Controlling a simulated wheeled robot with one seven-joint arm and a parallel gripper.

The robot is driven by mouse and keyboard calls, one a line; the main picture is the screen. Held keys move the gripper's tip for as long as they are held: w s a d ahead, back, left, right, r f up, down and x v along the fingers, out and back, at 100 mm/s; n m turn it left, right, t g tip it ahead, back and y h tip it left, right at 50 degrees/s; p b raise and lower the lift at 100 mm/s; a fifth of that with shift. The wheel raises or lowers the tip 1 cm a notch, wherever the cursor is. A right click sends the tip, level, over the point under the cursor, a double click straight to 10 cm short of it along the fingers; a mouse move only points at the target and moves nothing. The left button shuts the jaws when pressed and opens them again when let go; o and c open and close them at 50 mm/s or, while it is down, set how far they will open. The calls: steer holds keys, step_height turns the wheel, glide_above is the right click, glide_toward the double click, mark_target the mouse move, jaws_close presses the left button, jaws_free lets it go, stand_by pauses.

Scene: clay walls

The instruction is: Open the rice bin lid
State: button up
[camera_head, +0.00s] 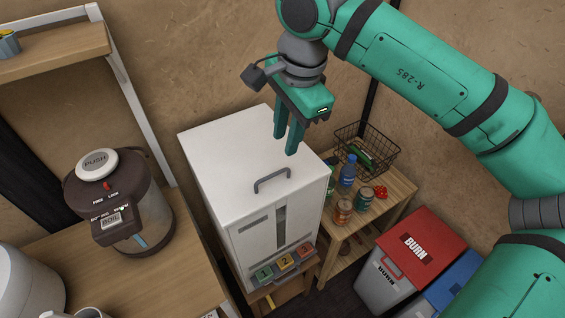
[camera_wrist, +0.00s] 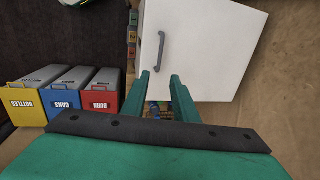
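The rice bin (camera_head: 260,225) is a tall white box with a slotted front and numbered coloured buttons (camera_head: 283,263) low on it. Its white lid (camera_head: 222,150) lies flat and closed, with a grey bar handle (camera_head: 272,180) near the front edge. My gripper (camera_head: 286,145) is above the lid, behind the handle, with fingers pointing down, apart from it. In the wrist view the lid (camera_wrist: 210,45) and handle (camera_wrist: 161,52) show ahead of my gripper (camera_wrist: 162,85). Its fingers are spread with nothing between them.
A wooden shelf (camera_head: 400,190) with a wire basket (camera_head: 370,150), a blue bottle (camera_head: 348,170) and cans stands right of the bin. A red-lidded waste bin (camera_head: 420,245) is at lower right. A hot-water pot (camera_head: 115,205) stands on the left counter (camera_head: 185,275). Walls are behind.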

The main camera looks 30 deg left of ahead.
mark_target(281, 171)
steer(key=x, duration=1)
steer(key=shift+w+d+f, duration=0.2)
steer(key=shift+f, duration=0.15)
jaws_close()
stand_by(1.1)
